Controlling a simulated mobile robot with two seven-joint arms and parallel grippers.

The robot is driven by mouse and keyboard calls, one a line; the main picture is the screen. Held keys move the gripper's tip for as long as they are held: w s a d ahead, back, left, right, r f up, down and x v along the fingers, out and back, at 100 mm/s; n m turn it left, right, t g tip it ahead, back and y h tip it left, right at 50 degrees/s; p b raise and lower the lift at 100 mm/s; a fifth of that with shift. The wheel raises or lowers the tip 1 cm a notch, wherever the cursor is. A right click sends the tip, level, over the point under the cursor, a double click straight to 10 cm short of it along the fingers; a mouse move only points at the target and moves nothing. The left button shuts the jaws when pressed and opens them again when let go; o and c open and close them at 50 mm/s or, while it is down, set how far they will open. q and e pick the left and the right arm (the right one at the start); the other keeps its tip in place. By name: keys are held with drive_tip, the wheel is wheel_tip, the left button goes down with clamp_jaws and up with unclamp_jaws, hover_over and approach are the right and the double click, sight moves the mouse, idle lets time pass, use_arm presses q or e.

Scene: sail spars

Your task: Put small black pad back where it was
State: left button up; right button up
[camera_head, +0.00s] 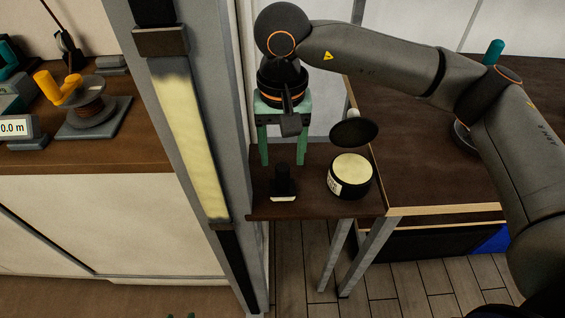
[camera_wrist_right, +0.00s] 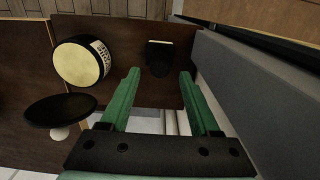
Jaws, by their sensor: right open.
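A small black object with a pale lower front edge (camera_head: 284,183) stands on the dark brown side shelf; I take it for the small black pad. It also shows in the right wrist view (camera_wrist_right: 160,58), just beyond the fingertips. My right gripper (camera_head: 284,152) points down with its green fingers apart and empty, behind and above the black object in the head view. The fingers show in the right wrist view (camera_wrist_right: 160,76), with nothing between them.
A round tin with a cream lid (camera_head: 352,170) stands right of the black object. A black disc on a pale stem (camera_head: 354,132) is behind it. A grey post (camera_head: 190,110) rises close at left. A larger brown table (camera_head: 420,180) adjoins at right.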

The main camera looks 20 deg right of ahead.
wheel_tip(320, 180, up, 8)
drive_tip(key=shift+r, duration=0.2)
